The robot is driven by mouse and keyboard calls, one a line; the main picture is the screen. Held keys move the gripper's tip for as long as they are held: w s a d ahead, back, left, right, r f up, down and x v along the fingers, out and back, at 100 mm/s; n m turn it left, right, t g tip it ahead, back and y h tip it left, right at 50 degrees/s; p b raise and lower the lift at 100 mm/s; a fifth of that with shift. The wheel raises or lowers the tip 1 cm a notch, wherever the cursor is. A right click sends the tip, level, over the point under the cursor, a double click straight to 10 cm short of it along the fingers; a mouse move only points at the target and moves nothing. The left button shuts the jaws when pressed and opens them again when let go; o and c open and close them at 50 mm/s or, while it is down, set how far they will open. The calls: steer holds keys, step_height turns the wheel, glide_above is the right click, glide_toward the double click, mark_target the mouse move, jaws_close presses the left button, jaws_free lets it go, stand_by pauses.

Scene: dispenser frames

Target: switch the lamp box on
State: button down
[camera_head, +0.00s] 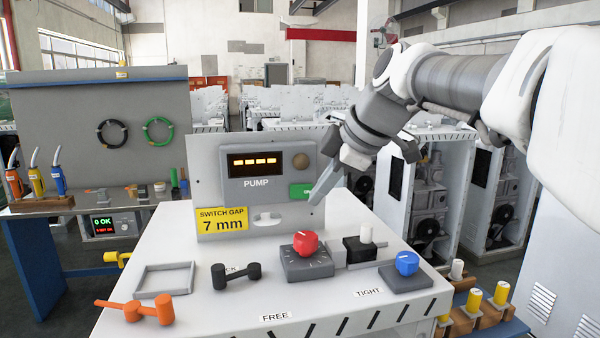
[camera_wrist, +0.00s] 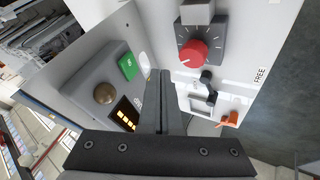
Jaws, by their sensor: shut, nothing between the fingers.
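A grey upright panel (camera_head: 215,160) stands on the white bench. It carries a box marked PUMP (camera_head: 233,184) with a lit amber display (camera_head: 254,164), a dull brown round lamp (camera_head: 301,160) and a green plate (camera_head: 300,191). A pale slot or switch (camera_head: 267,219) sits low on the panel beside a yellow "SWITCH GAP 7 mm" sign (camera_head: 222,221). In the wrist view, the lamp (camera_wrist: 104,94) and green plate (camera_wrist: 128,67) are left of the fingers. My gripper (camera_head: 318,197) is shut and empty, in front of the panel's right edge; it also shows in the wrist view (camera_wrist: 159,75).
On the bench (camera_head: 210,315) stand a red knob on a dial box (camera_head: 306,265), a black block with a white peg (camera_head: 358,249), and a blue knob (camera_head: 407,263). A black dumbbell shape (camera_head: 235,274), a grey tray (camera_head: 137,283) and an orange tool (camera_head: 135,310) are at left.

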mark_target(308, 186)
steer(key=shift+w+a+f+p, duration=0.15)
steer(key=shift+w+f+p, duration=0.05)
steer(key=shift+w, duration=0.9)
steer(key=shift+w+a+f+p, duration=0.1)
steer(key=shift+w+f+p, duration=0.1)
steer(key=shift+w, duration=0.9)
steer(key=shift+w, duration=0.1)
steer(key=shift+w+d+n+y, duration=0.1)
steer(key=shift+w+n+y, duration=0.2)
steer(key=shift+n, duration=0.2)
steer(key=shift+s, duration=0.15)
steer(key=shift+s+a, duration=0.35)
steer(key=shift+a, duration=0.35)
steer(key=shift+s, duration=0.1)
